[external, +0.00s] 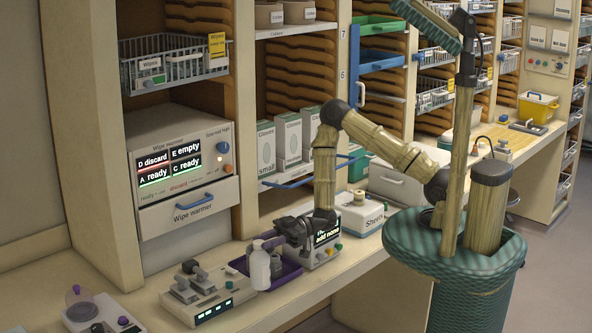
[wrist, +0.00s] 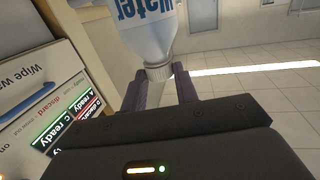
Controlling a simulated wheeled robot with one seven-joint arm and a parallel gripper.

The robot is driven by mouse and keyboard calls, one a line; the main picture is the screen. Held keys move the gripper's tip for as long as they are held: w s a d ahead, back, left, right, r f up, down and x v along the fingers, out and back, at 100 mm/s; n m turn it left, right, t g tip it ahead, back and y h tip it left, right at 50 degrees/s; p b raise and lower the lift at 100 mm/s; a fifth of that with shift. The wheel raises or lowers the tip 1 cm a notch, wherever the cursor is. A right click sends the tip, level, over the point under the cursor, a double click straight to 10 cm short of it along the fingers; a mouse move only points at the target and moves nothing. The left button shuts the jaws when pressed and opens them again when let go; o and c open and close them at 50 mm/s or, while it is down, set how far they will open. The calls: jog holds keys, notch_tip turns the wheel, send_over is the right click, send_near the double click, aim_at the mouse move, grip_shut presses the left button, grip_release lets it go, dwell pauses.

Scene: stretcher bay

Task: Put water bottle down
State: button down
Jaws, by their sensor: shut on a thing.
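The water bottle (wrist: 146,28) is white with a blue "water" label and a ribbed cap. In the wrist view it appears upside down, its cap end between the two fingers of my gripper (wrist: 160,88). In the external view the white bottle (external: 260,268) looks upright, at the left end of a purple tray (external: 291,273). My gripper (external: 271,238) reaches to its top from the right and is shut on it. I cannot tell whether the bottle's base touches the tray or the counter.
A device with a lit display (external: 207,299) stands close left of the bottle. A box reading "add none" (external: 325,243) and a Sheets box (external: 361,215) stand to the right. The wipe warmer (external: 184,165) rises behind. Bare counter (external: 130,284) shows at the left.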

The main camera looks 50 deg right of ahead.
aim_at(267, 262)
jog(key=shift+f+p, duration=0.4)
jog(key=shift+f, duration=1.25)
jog(key=shift+f+p, duration=0.75)
jog(key=shift+f, duration=1.35)
jog(key=shift+f, duration=0.15)
jog(key=c, duration=1.1)
grip_release()
jog(key=shift+r, duration=0.2)
